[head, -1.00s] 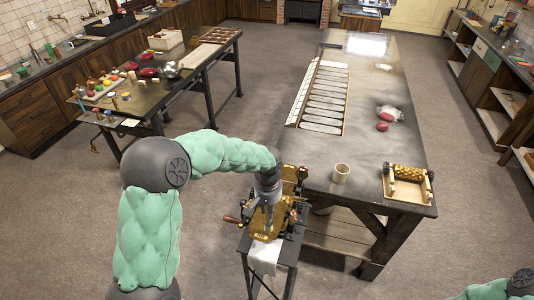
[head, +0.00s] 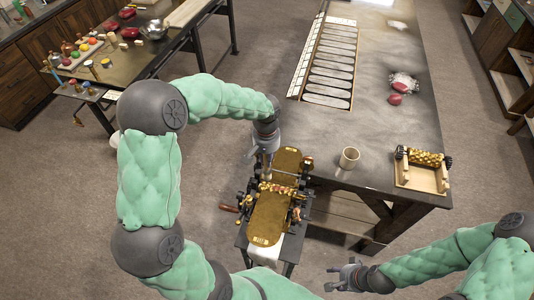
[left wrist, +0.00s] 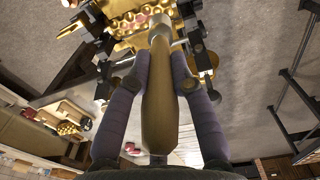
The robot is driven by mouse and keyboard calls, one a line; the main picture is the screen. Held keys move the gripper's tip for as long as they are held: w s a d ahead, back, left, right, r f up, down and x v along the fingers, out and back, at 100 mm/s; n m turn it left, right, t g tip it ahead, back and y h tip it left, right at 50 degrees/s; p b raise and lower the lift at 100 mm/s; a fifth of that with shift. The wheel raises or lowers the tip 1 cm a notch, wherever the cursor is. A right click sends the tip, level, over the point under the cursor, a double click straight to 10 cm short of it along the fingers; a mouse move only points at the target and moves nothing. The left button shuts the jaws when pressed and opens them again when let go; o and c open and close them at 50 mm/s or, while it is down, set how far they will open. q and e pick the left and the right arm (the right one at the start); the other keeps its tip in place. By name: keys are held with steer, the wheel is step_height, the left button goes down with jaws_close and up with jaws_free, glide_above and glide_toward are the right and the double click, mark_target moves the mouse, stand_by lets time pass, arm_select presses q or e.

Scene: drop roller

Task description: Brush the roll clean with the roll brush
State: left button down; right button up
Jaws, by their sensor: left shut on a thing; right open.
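The drop roller machine (head: 268,220) has gold plates and a dimpled brass roll (head: 280,190) across its middle. The roll also shows at the top of the left wrist view (left wrist: 128,20), with reddish bits on it. My left gripper (head: 265,160) is at the machine's back left side. In the left wrist view its fingers are shut on the olive-brown handle of the roll brush (left wrist: 157,95), which points toward the roll. The bristles are hidden, so I cannot tell if they touch the roll. My right gripper (head: 345,278) is open and empty, right of the machine.
The machine sits on a small stand with a white cloth (head: 264,250). A side table (head: 130,62) stands at the left.

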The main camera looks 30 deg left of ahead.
mark_target(267, 169)
arm_select(q)
steer(key=shift+a+f+b, duration=0.1)
steer(key=shift+f+b, duration=0.35)
steer(key=shift+f, duration=0.5)
steer(key=shift+f+b, duration=1)
steer(key=shift+f, duration=0.7)
steer(key=shift+f+b, duration=0.85)
steer(key=shift+f, duration=0.1)
